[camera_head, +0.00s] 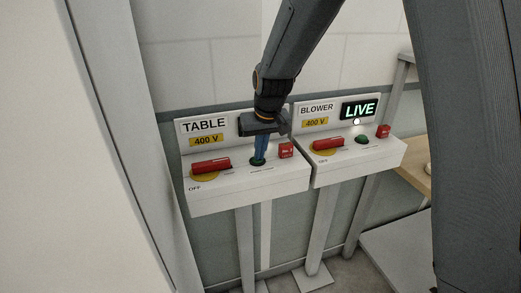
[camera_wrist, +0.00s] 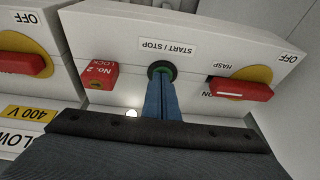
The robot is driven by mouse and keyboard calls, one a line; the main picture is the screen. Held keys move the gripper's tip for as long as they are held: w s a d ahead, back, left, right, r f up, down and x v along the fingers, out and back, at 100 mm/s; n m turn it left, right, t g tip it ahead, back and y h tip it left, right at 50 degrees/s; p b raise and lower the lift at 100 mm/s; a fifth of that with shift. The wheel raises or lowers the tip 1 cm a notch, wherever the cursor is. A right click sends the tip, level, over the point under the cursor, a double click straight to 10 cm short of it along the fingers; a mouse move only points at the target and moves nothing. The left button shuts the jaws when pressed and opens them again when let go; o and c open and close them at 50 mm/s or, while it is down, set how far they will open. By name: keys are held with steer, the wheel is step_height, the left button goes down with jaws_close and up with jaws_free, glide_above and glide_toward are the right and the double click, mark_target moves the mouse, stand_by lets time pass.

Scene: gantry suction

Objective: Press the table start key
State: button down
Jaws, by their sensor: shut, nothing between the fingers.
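The table start key is a round green button (camera_head: 257,162) on the sloped front of the box labelled TABLE (camera_head: 235,199). It shows in the wrist view as a dark green ring (camera_wrist: 161,70) under the START / STOP label. My gripper (camera_head: 260,160) points down at it with blue fingers shut together and empty. In the wrist view the fingertips (camera_wrist: 160,80) overlap the button and hide most of its middle. They look at or very near its face; I cannot tell whether it is pressed in. My gripper hides much of the TABLE display.
On the TABLE box, a red handle (camera_head: 211,166) is left of the button and a red lock block (camera_head: 286,150) right. A white lamp (camera_wrist: 131,114) glows near my fingers. The BLOWER box (camera_head: 350,170) stands close on the right, its LIVE sign (camera_head: 359,110) lit.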

steer(key=shift+s+f, duration=0.25)
steer(key=shift+f, duration=0.45)
steer(key=shift+r+p, duration=0.55)
steer(key=shift+r, duration=0.05)
steer(key=r+p, duration=0.1)
steer(key=r, duration=0.1)
steer(key=r+p, duration=0.1)
steer(key=r, duration=0.1)
steer(key=shift+w+d+r, duration=0.1)
steer(key=shift+w+d, duration=0.1)
steer(key=b+v, duration=0.3)
steer(key=v, duration=0.6)
steer(key=shift+r, duration=0.2)
